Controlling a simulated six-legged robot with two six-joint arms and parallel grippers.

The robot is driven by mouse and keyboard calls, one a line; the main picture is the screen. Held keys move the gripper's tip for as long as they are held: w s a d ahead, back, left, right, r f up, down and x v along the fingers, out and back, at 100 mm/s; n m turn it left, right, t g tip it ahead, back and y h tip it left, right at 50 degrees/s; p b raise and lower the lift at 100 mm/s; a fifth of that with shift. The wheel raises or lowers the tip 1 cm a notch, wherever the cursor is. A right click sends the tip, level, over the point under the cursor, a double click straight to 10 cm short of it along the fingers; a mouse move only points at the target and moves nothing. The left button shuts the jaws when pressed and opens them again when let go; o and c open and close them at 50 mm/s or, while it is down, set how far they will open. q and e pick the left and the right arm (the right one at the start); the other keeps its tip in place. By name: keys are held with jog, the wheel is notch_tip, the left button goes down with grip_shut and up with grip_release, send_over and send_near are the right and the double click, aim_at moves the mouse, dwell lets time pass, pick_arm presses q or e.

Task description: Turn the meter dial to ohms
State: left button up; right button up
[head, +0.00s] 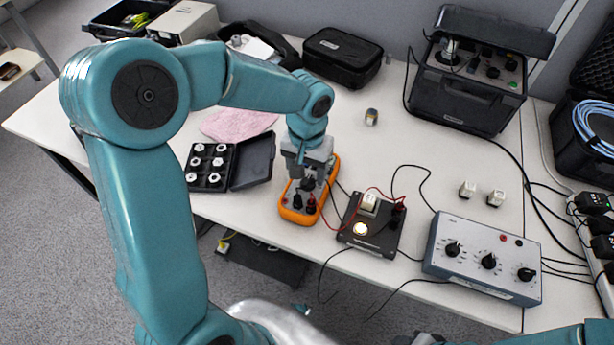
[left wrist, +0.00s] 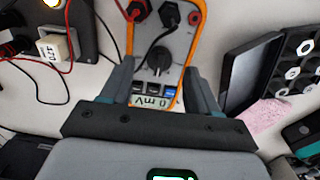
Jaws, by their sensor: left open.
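The meter (head: 291,214) is a grey multimeter with an orange rim, lying on the white table. Its leads plug into its near end. My left gripper (head: 306,178) is over the meter, pointing down, and hides part of its face. In the left wrist view the round dark dial (left wrist: 159,58) shows between the open fingers of my left gripper (left wrist: 161,80), with a gap on each side. The meter's display (left wrist: 152,102) reads in mV. The dial's setting marks are too small to read. My right gripper does not show.
A grey box with several knobs (head: 480,262) stands further right. An open black case of white nuts (head: 232,160) lies left. Cables cross the table's front edge.

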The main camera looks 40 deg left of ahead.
aim_at(307, 182)
pick_arm(q)
jog(key=shift+f, duration=1.5)
jog(key=shift+w, duration=0.1)
jog(key=c, duration=1)
jog(key=m, duration=0.4)
jog(key=shift+a, duration=0.1)
jog(key=shift+a+m+p, duration=0.1)
jog(key=shift+m+p, duration=0.35)
jog(key=shift+m, duration=1.35)
